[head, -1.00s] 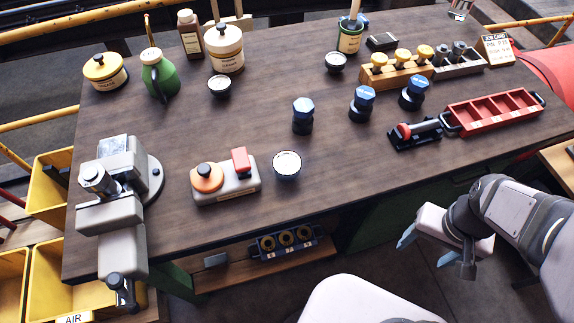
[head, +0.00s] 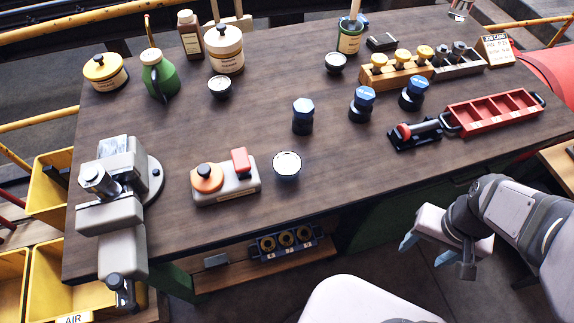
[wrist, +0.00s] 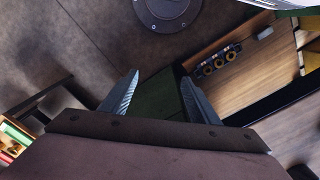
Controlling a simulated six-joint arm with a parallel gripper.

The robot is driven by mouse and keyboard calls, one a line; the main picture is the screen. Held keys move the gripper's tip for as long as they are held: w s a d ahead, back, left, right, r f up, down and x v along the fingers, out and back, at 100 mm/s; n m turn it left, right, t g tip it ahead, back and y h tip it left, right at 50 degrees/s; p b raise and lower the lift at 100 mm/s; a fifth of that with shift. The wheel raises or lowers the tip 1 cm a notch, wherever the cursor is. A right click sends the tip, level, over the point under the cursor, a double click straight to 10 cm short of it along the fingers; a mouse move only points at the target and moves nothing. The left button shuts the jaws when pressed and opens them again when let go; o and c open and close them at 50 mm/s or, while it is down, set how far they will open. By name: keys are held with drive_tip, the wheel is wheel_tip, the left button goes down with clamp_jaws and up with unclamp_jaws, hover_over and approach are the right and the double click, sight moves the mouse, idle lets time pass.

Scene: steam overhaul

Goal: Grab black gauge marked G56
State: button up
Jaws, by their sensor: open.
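Three round black gauges with pale dials stand on the workbench (head: 330,190) in the head view. One gauge (head: 287,165) is near the front edge, right of the grey block with orange and red knobs. Another gauge (head: 220,87) is in front of the cream pot at the back left, and the third gauge (head: 335,63) is at the back middle. Their markings are too small to read, so I cannot tell which is G56. My gripper (head: 425,249) is off the front edge at the right, open and empty, away from all gauges. Its two fingers also show apart in the wrist view (wrist: 158,95).
A red divided tray (head: 495,110) and a clamp (head: 415,132) lie at the right. A grey vice-like machine (head: 120,200) fills the front left. The front middle-right bench top is clear. A shelf rack (head: 288,243) sits below.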

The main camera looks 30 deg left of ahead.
sight(284, 171)
drive_tip(key=a+r+n+t, duration=0.2)
drive_tip(key=a+n+t, duration=0.2)
drive_tip(key=a+n, duration=0.4)
drive_tip(key=w+a+r+n+t+h+p, duration=0.1)
drive_tip(key=a+r+n+t, duration=0.2)
drive_tip(key=a+n, duration=0.6)
drive_tip(key=a+r+n+t, duration=0.3)
drive_tip(key=a+n+t, duration=0.3)
drive_tip(key=n, duration=1)
drive_tip(key=shift+w+a+h+p, duration=0.15)
drive_tip(key=shift+a+h+p, duration=0.2)
drive_tip(key=shift+a, duration=1.1)
drive_tip(key=s+a+n+y, duration=0.1)
drive_tip(key=a+n+t, duration=0.1)
drive_tip(key=a, duration=0.1)
drive_tip(key=s+a+r+n+y, duration=0.1)
drive_tip(key=shift+s+a+y, duration=0.35)
drive_tip(key=s+a+n+y, duration=0.1)
drive_tip(key=s+a+f+n+b, duration=0.1)
drive_tip(key=shift+s+a+f+y, duration=0.25)
drive_tip(key=shift+s+f+y, duration=0.05)
drive_tip(key=shift+y, duration=0.1)
drive_tip(key=shift+x, duration=0.75)
drive_tip(key=shift+p+x, duration=0.7)
drive_tip(key=shift+x, duration=2.3)
